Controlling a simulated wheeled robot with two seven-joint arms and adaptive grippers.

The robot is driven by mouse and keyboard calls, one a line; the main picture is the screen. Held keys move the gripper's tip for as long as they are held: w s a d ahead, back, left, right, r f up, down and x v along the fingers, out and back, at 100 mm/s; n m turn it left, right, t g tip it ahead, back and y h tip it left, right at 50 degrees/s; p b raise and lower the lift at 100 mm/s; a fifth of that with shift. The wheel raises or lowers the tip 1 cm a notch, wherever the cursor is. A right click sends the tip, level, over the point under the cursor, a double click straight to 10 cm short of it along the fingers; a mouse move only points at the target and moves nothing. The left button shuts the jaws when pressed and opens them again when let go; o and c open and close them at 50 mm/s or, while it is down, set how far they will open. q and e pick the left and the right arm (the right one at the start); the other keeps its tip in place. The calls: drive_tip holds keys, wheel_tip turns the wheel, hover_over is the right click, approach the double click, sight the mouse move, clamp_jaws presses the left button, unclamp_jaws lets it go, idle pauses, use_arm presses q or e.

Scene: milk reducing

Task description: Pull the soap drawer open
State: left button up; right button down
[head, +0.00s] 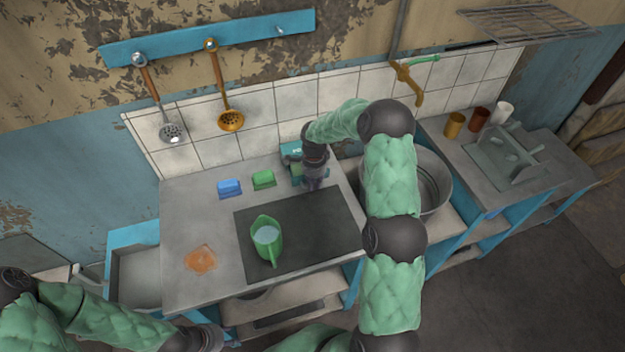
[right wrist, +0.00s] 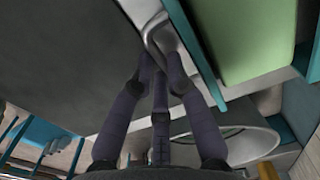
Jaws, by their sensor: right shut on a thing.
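The small teal soap drawer unit (head: 291,150) stands at the back of the counter, partly hidden behind my right gripper (head: 313,180). In the right wrist view, a teal edge and a pale green surface (right wrist: 240,40) show close by, with a grey metal handle (right wrist: 157,32) beside them. My right gripper (right wrist: 160,75) points at this handle, its fingers closed together on it. How far the drawer stands out is hard to tell. My left arm's end (head: 208,338) is low at the bottom edge, far from the drawer; its fingers cannot be made out.
A blue block (head: 229,187) and a green block (head: 264,179) lie left of the drawer. A green jug (head: 267,238) stands on the dark hob plate (head: 325,222). An orange patch (head: 200,259) lies front left. A metal basin (head: 433,185) is to the right, partly behind my right arm.

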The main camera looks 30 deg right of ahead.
drive_tip(key=c, duration=1.5)
unclamp_jaws()
drive_tip(key=shift+r, duration=0.1)
wheel_tip(320, 180, up, 12)
drive_tip(key=shift+f, duration=0.1)
